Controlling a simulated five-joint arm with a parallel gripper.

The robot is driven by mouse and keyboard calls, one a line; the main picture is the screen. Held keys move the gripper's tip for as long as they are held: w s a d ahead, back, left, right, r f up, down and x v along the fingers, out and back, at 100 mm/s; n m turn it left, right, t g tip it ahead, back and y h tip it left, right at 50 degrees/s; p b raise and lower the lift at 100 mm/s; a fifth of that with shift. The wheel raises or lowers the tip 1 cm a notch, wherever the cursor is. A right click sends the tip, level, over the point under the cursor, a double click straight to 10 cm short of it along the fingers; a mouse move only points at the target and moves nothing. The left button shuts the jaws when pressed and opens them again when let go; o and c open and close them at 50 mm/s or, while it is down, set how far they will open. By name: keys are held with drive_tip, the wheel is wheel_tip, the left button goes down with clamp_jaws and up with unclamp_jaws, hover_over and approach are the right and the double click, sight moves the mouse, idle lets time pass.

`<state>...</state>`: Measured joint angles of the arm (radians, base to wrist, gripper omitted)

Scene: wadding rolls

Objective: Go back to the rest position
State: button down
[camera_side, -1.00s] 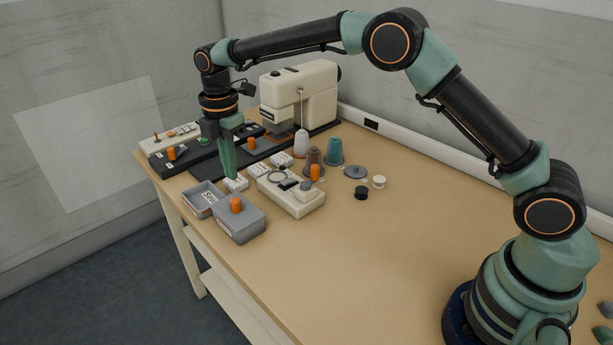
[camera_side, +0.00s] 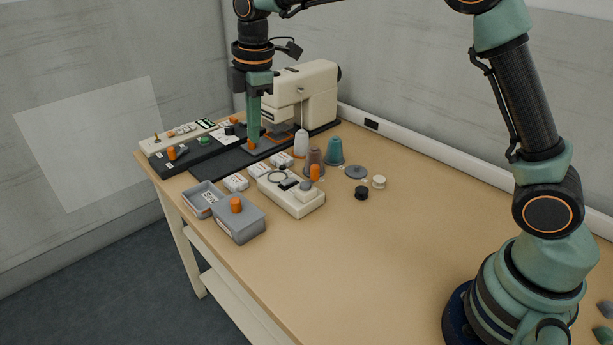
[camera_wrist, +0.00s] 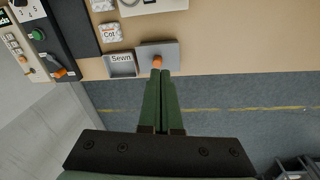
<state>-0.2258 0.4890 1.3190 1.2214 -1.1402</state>
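My gripper (camera_side: 252,146) hangs pointing down at the end of my raised arm, in front of the sewing machine in the side view. Its green fingers are together and nothing shows between them; they also fill the middle of the wrist view (camera_wrist: 163,74). A grey box with an orange knob (camera_side: 238,220) stands at the near table edge. In the wrist view this box (camera_wrist: 172,50) lies beyond the fingertips, its knob lining up with them. A grey open tray labelled "Sewn" (camera_side: 193,199) is beside it. Several small white labelled packs (camera_side: 236,183) lie behind the tray.
A cream sewing machine (camera_side: 312,90) stands at the back. Black and cream control panels (camera_side: 190,152) lie at the far left. A cream unit with an orange knob (camera_side: 290,203), thread cones (camera_side: 335,150) and spools (camera_side: 361,193) stand mid-table.

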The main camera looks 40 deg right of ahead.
drive_tip(key=s+d+r+m+t, duration=0.2)
drive_tip(key=s+d+r+m, duration=0.45)
drive_tip(key=s, duration=0.25)
drive_tip(key=s+d+f+m+t, duration=0.1)
drive_tip(key=s+d+m, duration=0.1)
drive_tip(key=s+m, duration=0.2)
drive_tip(key=s+d+f+m+t, duration=0.1)
drive_tip(key=s+d+f+m, duration=0.1)
drive_tip(key=s+m, duration=0.3)
drive_tip(key=s, duration=0.2)
drive_tip(key=shift+s+d+f, duration=0.25)
drive_tip(key=shift+s+d, duration=0.15)
